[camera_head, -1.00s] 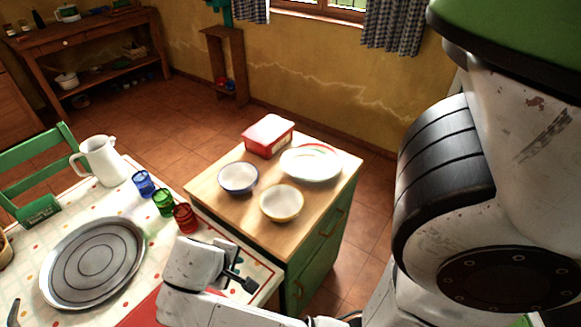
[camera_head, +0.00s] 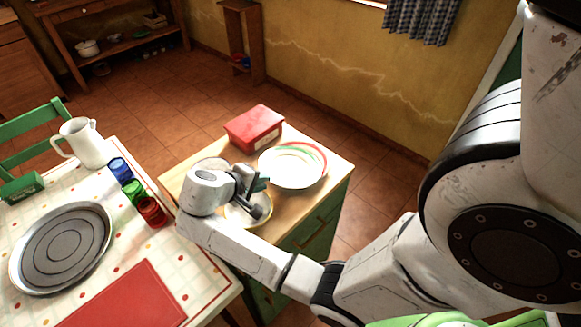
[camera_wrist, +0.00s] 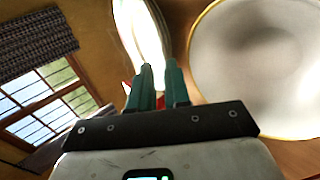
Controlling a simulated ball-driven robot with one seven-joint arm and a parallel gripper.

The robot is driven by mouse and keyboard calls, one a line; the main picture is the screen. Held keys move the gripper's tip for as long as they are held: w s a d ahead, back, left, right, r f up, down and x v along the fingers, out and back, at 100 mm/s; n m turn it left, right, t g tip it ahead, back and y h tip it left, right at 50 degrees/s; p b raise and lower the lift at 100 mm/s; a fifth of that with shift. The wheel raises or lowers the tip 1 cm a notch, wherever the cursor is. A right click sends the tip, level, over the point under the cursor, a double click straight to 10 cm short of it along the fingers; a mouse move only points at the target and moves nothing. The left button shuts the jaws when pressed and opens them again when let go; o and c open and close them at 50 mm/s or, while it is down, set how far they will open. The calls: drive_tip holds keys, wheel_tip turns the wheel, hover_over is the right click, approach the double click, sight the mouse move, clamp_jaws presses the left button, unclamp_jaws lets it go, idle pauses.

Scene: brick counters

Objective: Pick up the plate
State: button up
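The white plate (camera_head: 290,167) lies on the small wooden-topped cabinet, with coloured arcs along its far right rim; it may be a stack. My gripper (camera_head: 266,186) is above the cabinet, just in front of the plate's near left edge and over the yellow-rimmed bowl. In the wrist view my green fingers (camera_wrist: 160,66) stand a narrow gap apart, with nothing seen held between them. The plate (camera_wrist: 140,28) shows edge-on beyond the fingertips. Whether the fingertips touch it cannot be told.
The yellow-rimmed bowl (camera_wrist: 255,65) is close beside the fingers and is partly hidden by my gripper in the head view. Another bowl (camera_head: 211,163) is mostly hidden behind it. A red box (camera_head: 254,128) sits behind the plate. Coloured glasses (camera_head: 133,192) line the table edge.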

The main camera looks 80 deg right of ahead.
drive_tip(key=shift+p+x, duration=0.4)
drive_tip(key=shift+x, duration=1.9)
drive_tip(key=shift+a+f, duration=0.15)
drive_tip(key=shift+c, duration=0.5)
clamp_jaws()
